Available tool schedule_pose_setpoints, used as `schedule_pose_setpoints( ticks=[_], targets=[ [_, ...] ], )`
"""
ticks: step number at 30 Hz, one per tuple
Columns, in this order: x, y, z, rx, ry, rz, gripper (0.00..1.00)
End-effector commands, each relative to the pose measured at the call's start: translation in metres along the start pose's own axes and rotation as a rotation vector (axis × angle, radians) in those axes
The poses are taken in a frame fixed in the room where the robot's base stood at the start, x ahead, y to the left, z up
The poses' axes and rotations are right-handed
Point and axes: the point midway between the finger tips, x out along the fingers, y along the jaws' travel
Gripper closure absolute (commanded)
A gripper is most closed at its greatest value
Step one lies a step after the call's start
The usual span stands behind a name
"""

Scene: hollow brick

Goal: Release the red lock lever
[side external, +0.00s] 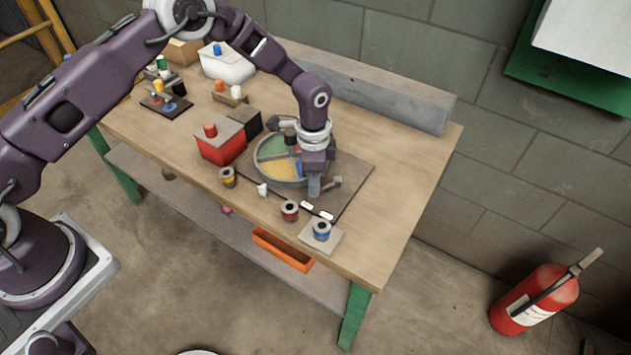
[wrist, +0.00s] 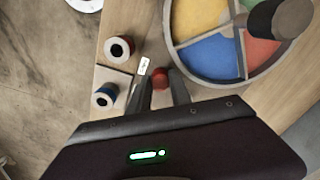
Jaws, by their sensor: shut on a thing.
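My gripper (side external: 314,190) is low over the table at the near right rim of a round grey tray (side external: 262,176) with coloured sectors. In the wrist view, my gripper's fingertips (wrist: 160,84) are on either side of a small red piece (wrist: 160,76), which looks like the red lock lever, just outside the tray's rim. The gripper is shut on it. Most of the piece is hidden between the fingers, and in the side view it is hidden altogether. A grey bar-like part (side external: 333,183) sticks out to the right of the fingers in the side view.
Red (side external: 290,211), blue (side external: 321,231) and yellow (side external: 228,177) spools stand near the front edge, close to the gripper. A dark knob (wrist: 282,18) rises over the tray. A red box (side external: 221,148) stands left of the tray. The table's right end is clear.

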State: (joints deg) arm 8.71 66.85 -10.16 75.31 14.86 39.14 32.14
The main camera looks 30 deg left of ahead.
Motion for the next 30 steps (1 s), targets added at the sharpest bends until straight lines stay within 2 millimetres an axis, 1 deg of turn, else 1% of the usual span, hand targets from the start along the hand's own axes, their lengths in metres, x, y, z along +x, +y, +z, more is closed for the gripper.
schedule_pose_setpoints(
  ticks=[14,15,17,18,26,29,30],
  targets=[
    [-0.0012,-0.0020,-0.0002,0.013,0.002,-0.003,1.00],
    [-0.0011,-0.0021,-0.0001,0.012,0.002,-0.003,0.68],
    [-0.0010,-0.0019,0.0000,0.012,0.001,-0.003,0.56],
    [-0.0008,-0.0018,0.0001,0.012,0.001,-0.003,0.53],
    [0.0000,-0.0015,0.0008,0.004,-0.001,-0.002,0.53],
    [0.0002,0.0035,-0.0022,-0.068,-0.002,-0.003,0.53],
    [0.0001,0.0071,-0.0049,-0.129,-0.002,-0.003,0.53]
  ],
)
